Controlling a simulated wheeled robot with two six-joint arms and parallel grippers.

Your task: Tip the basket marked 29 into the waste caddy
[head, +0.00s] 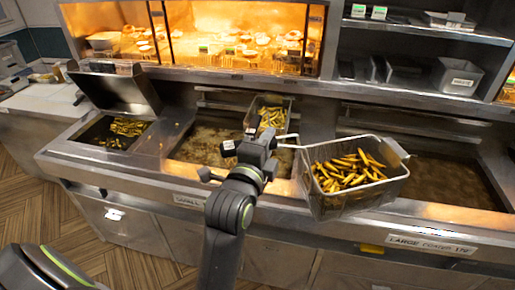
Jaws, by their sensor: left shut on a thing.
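My left gripper (276,142) is shut on the handle of a wire basket (330,205) full of golden fries (350,172). The basket is held up over the front of the fryer range, to the right of the gripper, and looks roughly level. No number can be read on it. A second wire basket (288,104) with fries sits at the back of the middle oil vat (200,146). I cannot make out a waste caddy in this view. My right gripper is not in view.
A right-hand oil vat (450,182) lies beyond the held basket. At left, a bay (92,134) holds dark golden pieces beneath a raised steel panel (118,90). A lit warming cabinet (220,40) and a shelf with metal bins (457,76) stand behind. Wooden floor (40,215) is clear at left.

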